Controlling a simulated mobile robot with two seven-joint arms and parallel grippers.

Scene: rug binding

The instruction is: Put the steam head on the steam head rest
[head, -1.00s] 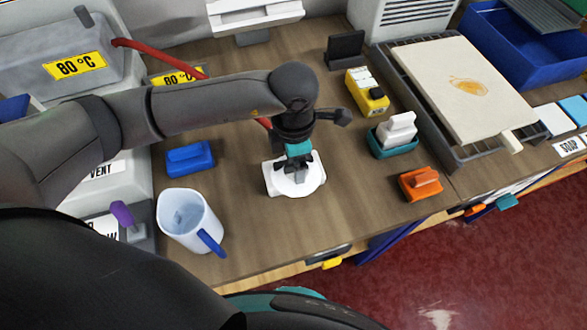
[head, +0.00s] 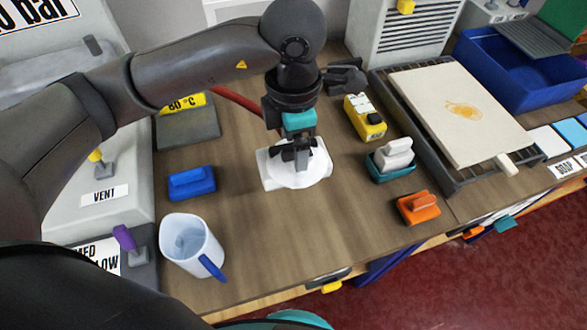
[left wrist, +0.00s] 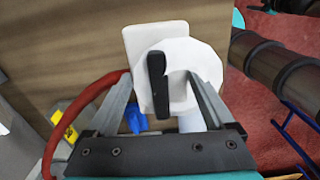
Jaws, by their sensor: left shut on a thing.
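The steam head (head: 300,176) is white, with a round disc on a rectangular plate and a dark handle; it also shows in the left wrist view (left wrist: 190,62). My left gripper (head: 302,160) is shut on it, above the table; in the left wrist view (left wrist: 160,78) its two fingers stand either side of the dark handle. A red hose (head: 238,105) runs behind my arm. A grey plate (head: 190,132) with an 80 °C label lies at the back left. A dark stand behind my wrist is partly hidden. I cannot tell which is the rest.
A white jug (head: 190,240) and a blue block (head: 191,183) are at left. The yellow block (head: 364,120), teal holder (head: 390,168) and orange block (head: 418,208) are at right, beside a rack (head: 500,178) under a cream board (head: 450,105). The front middle table is clear.

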